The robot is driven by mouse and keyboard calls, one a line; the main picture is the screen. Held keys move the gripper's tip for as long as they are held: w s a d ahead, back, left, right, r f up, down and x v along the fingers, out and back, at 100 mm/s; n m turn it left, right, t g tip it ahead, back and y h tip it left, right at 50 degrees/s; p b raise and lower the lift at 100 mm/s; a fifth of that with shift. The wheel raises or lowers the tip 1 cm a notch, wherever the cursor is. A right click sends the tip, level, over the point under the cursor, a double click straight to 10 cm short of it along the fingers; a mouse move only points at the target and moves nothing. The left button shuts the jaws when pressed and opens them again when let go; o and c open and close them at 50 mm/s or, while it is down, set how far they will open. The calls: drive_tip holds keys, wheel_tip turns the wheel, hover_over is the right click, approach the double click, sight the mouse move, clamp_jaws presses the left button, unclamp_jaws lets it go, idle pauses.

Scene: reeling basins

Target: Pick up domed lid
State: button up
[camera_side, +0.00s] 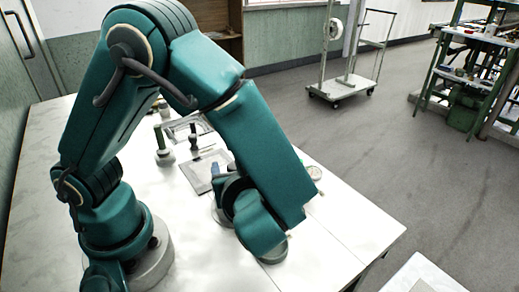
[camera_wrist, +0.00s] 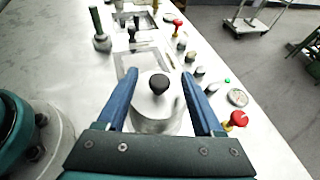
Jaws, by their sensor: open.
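The domed lid (camera_wrist: 150,100) is silvery with a round black knob (camera_wrist: 159,84) on top. In the wrist view it sits on a round metal body, directly ahead of my gripper. My gripper (camera_wrist: 158,88) is open, with one blue finger on the left and one on the right of the lid; I cannot tell whether they touch it. In the side view my arm hides the lid, and a small part of a blue finger (camera_side: 215,170) shows beside my wrist.
A rectangular basin (camera_wrist: 128,62) lies just behind the lid. A green-handled post (camera_wrist: 97,28) stands at back left. Several small valves, one with a red knob (camera_wrist: 238,119), and a round gauge (camera_wrist: 238,97) line the right edge. The white table (camera_wrist: 60,70) is clear on the left.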

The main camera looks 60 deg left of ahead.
drive_tip(key=shift+d+f, duration=0.15)
drive_tip(key=shift+f, duration=0.05)
drive_tip(key=shift+x, duration=2.4)
clamp_jaws()
